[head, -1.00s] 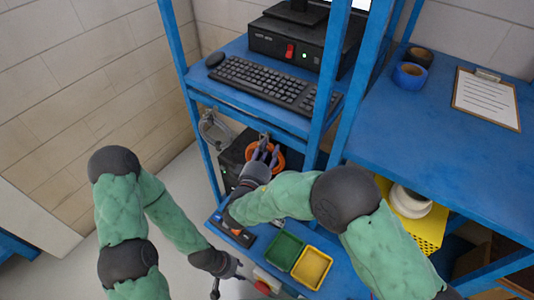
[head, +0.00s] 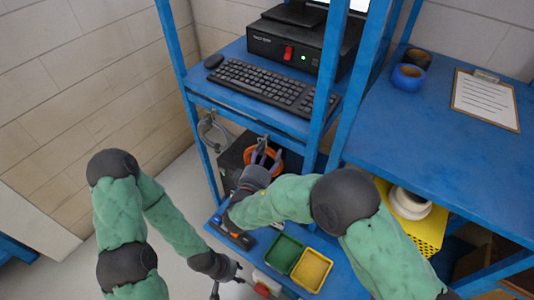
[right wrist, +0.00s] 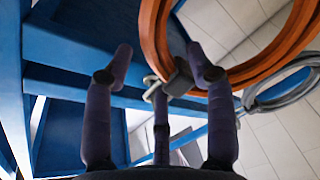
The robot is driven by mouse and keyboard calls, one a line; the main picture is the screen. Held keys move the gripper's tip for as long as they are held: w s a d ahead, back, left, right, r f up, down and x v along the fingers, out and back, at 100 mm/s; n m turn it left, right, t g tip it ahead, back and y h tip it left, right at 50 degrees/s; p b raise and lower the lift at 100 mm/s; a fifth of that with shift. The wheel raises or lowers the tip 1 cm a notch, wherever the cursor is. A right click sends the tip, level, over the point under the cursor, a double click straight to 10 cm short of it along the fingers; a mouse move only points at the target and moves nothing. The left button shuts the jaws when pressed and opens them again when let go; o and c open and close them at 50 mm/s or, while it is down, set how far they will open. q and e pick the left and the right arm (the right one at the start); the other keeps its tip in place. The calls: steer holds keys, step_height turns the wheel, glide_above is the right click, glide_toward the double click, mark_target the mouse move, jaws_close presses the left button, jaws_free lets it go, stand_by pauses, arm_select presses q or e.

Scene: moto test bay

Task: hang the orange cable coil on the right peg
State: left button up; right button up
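The orange cable coil (head: 249,153) is at the front of the rack, below the keyboard shelf. It also shows large at the top of the right wrist view (right wrist: 152,35). A metal peg (right wrist: 176,80) with a hooked end lies across the coil's lower band there, and the coil appears to hang on it. My right gripper (head: 265,157) is at the coil. Its fingers are spread, with the coil beyond their tips in the wrist view (right wrist: 163,70). My left gripper (head: 228,281) is low, its fingers apart and empty, away from the coil.
A grey coil (head: 207,126) hangs left of the orange one. A keyboard (head: 265,85) lies on the shelf above. Green (head: 284,252) and yellow (head: 312,269) bins stand on the lower shelf. Blue rack posts stand close to my right arm.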

steer(key=shift+a+r, duration=0.15)
steer(key=shift+r, duration=0.1)
steer(key=shift+s+a, duration=0.2)
steer(key=shift+s, duration=0.1)
steer(key=v, duration=1.1)
steer(key=shift+s+f, duration=0.15)
steer(key=shift+f, duration=0.05)
steer(key=shift+d, duration=0.15)
